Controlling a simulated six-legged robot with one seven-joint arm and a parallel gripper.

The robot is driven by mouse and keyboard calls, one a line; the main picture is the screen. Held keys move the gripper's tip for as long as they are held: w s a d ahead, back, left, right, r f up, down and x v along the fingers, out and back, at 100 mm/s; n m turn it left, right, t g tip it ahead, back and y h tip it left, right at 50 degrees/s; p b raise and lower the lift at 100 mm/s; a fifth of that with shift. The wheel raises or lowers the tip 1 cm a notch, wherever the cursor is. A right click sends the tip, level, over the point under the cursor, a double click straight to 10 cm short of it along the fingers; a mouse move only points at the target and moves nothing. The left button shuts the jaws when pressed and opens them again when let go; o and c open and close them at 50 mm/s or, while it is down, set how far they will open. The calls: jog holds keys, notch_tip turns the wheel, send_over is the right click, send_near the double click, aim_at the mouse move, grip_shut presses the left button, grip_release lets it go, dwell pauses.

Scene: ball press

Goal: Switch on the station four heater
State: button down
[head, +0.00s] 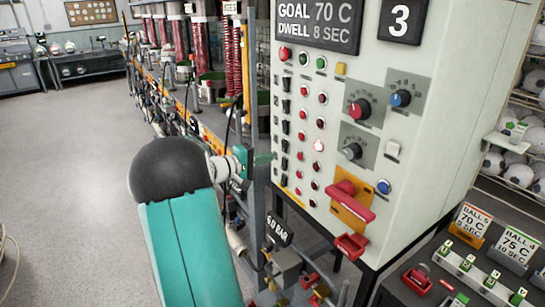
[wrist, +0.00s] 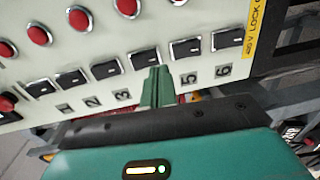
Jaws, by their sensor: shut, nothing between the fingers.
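The pale control cabinet (head: 440,130) carries a column of black rocker switches at its left edge. In the wrist view they form a slanted row with number labels 1, 2, 3, 5 and 6 showing. The switch between those of 3 and 5, the station four switch (wrist: 145,57), has its label hidden by my gripper. My gripper (wrist: 158,76) is shut and empty, its green fingertips at that switch's lower right edge; contact cannot be told. In the head view my gripper (head: 266,158) reaches the panel's left edge from the left, near the station four switch (head: 284,146).
Red round buttons (wrist: 78,18) sit beside the switches. One red lamp (head: 318,146) glows brighter than the others. Knobs and a red handle (head: 350,200) are farther right. A grey post (head: 255,100) and pipes stand close to my gripper. Open floor lies left.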

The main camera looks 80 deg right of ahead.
jog(key=f+v, duration=0.2)
jog(key=v, duration=0.8)
jog(key=w+a+r+n+t+y, duration=0.1)
jog(key=w+a+n+t+y, duration=0.25)
jog(key=a, duration=1.05)
jog(key=w+a+t+y, duration=0.2)
jog(key=w+a+t, duration=0.3)
jog(key=a, duration=0.9)
jog(key=s+a+n+t+y, duration=0.1)
jog(key=a+n+t+y, duration=0.1)
jog(key=a, duration=1.1)
jog(key=s+a+r+n+t+y, duration=0.1)
jog(key=a+t+y, duration=0.4)
jog(key=a, duration=0.9)
jog(key=shift+s+r+n+t, duration=0.2)
jog(key=shift+s+n+t, duration=0.45)
jog(key=shift+s+n, duration=0.2)
jog(key=shift+d, duration=0.2)
